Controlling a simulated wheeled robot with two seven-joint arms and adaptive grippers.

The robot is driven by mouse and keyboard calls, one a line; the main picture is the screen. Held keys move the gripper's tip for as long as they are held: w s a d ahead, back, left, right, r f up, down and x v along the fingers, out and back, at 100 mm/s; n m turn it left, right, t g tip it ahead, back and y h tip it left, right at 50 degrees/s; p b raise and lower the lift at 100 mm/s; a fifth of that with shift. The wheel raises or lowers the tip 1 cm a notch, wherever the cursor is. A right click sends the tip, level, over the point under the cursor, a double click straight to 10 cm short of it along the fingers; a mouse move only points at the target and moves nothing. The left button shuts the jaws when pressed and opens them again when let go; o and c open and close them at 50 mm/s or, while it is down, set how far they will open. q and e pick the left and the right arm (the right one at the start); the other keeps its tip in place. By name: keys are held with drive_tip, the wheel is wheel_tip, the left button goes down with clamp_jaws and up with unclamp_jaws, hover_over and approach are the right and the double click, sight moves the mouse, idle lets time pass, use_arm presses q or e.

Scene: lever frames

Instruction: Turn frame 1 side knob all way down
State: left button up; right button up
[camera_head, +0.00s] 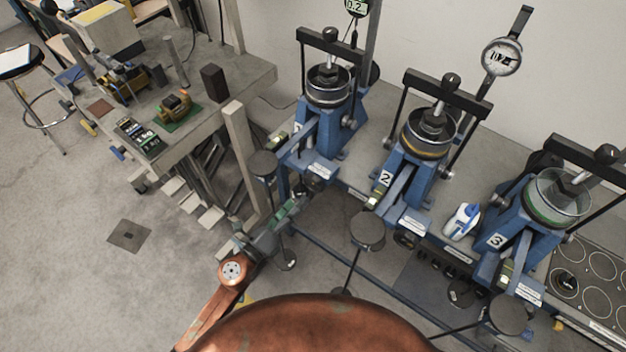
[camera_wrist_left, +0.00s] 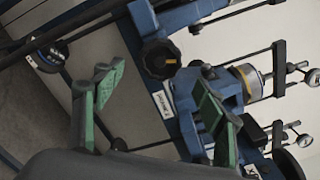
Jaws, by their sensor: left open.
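Frame 1 (camera_head: 335,128) is the leftmost of three blue lever frames in the head view. My left gripper (camera_head: 284,216) is low in front of frame 1 in the head view. In the wrist view its green-padded fingers (camera_wrist_left: 155,80) are open and empty, with the knob beyond and between their tips. My right gripper is not in view.
Frame 2 (camera_head: 412,160) and frame 3 (camera_head: 530,222) stand to the right. A dark disc (camera_head: 263,163) on a rod is close to my left gripper; another disc (camera_head: 367,230) hangs before frame 2. A white and blue bottle (camera_head: 462,221) stands between frames 2 and 3. A cluttered workbench (camera_head: 220,85) is left.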

sight(311, 186)
use_arm(q)
drive_tip(key=x, duration=0.9)
drive_tip(key=shift+d+p, duration=0.15)
drive_tip(key=shift+p, duration=0.2)
drive_tip(key=shift+w, duration=0.15)
drive_tip(key=shift+c, duration=0.6)
drive_tip(key=c, duration=1.4)
